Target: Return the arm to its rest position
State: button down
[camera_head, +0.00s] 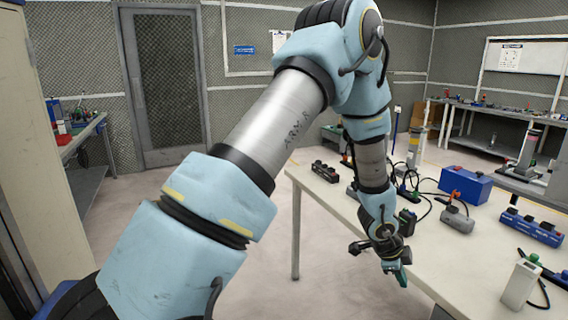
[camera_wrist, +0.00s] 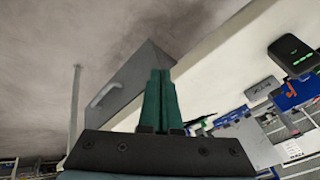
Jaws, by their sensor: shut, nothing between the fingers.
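My gripper (camera_head: 401,274) hangs at the end of my bent arm in the head view, pointing down beside the near-left edge of the white table (camera_head: 463,262). In the wrist view my gripper (camera_wrist: 160,75) shows two green fingers close together, with nothing between them. My arm crosses the middle of the head view and hides part of the table and the room behind it.
On the table stand a blue box (camera_head: 466,185), a blue power strip (camera_head: 531,228), a white bottle-like item (camera_head: 520,284), a black block (camera_head: 326,171) and cables. A workbench (camera_head: 84,137) stands at the left wall. The floor (camera_head: 335,290) left of the table is clear.

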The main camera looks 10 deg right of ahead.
jog(key=w+a+r+n+t+y, duration=0.1)
jog(key=w+a+r+n, duration=0.2)
jog(key=a, duration=0.4)
jog(key=w+a+r+n+t+y, duration=0.1)
jog(key=w+a+r+n, duration=0.25)
jog(key=a, duration=0.35)
jog(key=w+a+r+n+y, duration=0.2)
jog(key=w+a+r+n, duration=0.15)
jog(key=a, duration=0.45)
jog(key=s+a+r+n, duration=0.2)
jog(key=s+a+n, duration=0.1)
jog(key=a, duration=0.4)
jog(key=s+a+r+n+g+y, duration=0.1)
jog(key=s+a+r+n, duration=0.1)
jog(key=a+n, duration=0.3)
jog(key=s+a+r+n, duration=0.3)
jog(key=s+a+n, duration=0.1)
jog(key=a, duration=0.5)
jog(key=shift+s+n+y, duration=0.3)
jog(key=shift+n, duration=0.3)
